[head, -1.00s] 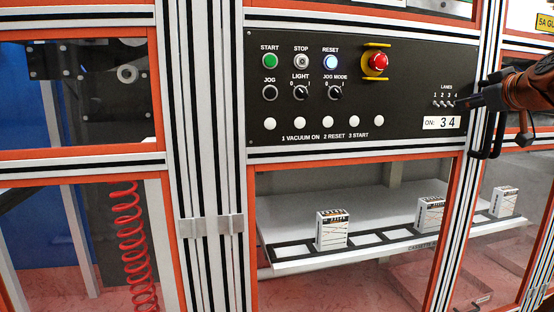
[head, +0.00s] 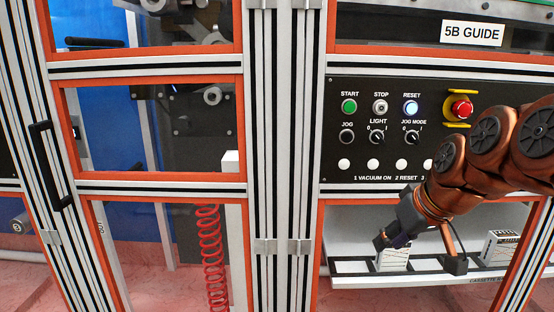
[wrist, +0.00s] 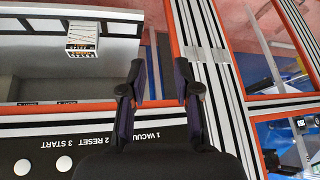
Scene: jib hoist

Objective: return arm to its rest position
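My arm's gripper (head: 420,252) hangs below the control panel (head: 345,172) in the head view, pointing downward in front of the cassette shelf window. In the wrist view my gripper (wrist: 161,75) has its two dark fingers apart with nothing between them. It appears clear of the panel and the frame posts, though the exact distance is hard to tell. My arm covers the right part of the panel, including the lane switches and the ON display.
The RESET button (head: 410,107) glows blue-white beside the red emergency stop (head: 461,109). White cassettes stand on the shelf (head: 345,267) behind the window; one (wrist: 83,38) shows in the wrist view. Aluminium posts (head: 285,150) and a door handle (head: 50,165) are to the left.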

